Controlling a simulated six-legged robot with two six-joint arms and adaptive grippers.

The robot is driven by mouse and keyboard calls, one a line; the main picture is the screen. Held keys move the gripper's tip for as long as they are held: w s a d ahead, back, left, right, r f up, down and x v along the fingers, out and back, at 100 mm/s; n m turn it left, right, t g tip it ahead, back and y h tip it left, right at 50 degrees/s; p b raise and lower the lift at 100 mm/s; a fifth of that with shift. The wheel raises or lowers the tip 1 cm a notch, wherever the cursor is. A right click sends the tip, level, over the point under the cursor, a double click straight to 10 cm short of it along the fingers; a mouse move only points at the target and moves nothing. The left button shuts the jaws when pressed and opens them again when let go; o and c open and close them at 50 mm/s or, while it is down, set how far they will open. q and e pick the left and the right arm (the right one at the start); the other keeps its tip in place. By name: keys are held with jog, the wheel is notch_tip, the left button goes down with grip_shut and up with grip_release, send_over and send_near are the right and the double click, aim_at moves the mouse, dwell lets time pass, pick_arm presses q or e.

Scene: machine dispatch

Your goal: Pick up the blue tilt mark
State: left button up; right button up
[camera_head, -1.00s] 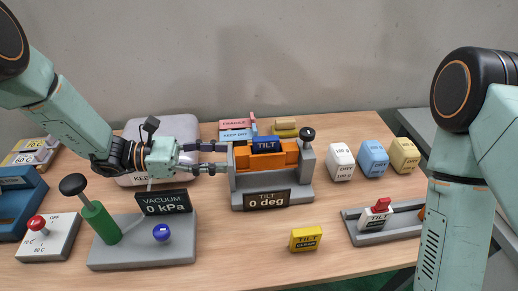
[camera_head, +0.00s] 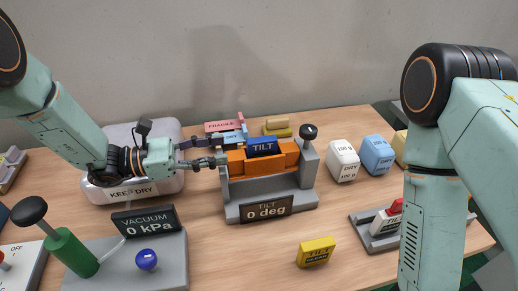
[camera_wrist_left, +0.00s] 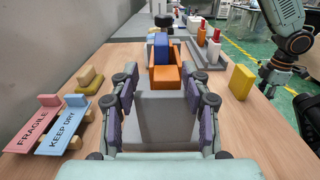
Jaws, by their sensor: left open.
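The blue tilt mark (camera_head: 262,146) sits on the orange cradle (camera_head: 236,161) of the grey tilt stand, whose sign reads 0 deg (camera_head: 265,209). It also shows in the left wrist view (camera_wrist_left: 161,48), ahead of the fingers. My left gripper (camera_head: 220,152) is open at the left end of the stand, with its fingers pointing right toward the cradle.
A black knob (camera_head: 308,132) tops the stand's right post. Fragile (camera_head: 222,126) and Keep Dry plates lie behind the gripper. A yellow tilt block (camera_head: 315,252) lies in front. White (camera_head: 343,160) and blue (camera_head: 377,155) weights stand right. The vacuum station (camera_head: 172,270) is front left.

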aim_at(247, 146)
pick_arm(q)
jog(key=d, duration=0.3)
jog(key=shift+w, duration=0.15)
jog(key=shift+d+r, duration=0.1)
jog(key=shift+d, duration=0.3)
jog(key=d, duration=0.2)
jog(key=shift+w+d+p, duration=0.3)
jog(key=shift+d+p, duration=0.05)
jog(key=shift+d, duration=0.05)
jog(key=shift+w+d, duration=0.3)
jog(key=shift+d, duration=0.25)
jog(key=shift+s+d, duration=0.1)
jog(key=shift+d, duration=0.15)
jog(key=shift+s+a, duration=0.1)
jog(key=shift+c, duration=0.9)
jog(key=shift+w+a, duration=0.1)
jog(key=shift+w, duration=0.1)
jog(key=c, duration=0.5)
jog(key=shift+s, duration=0.15)
grip_shut()
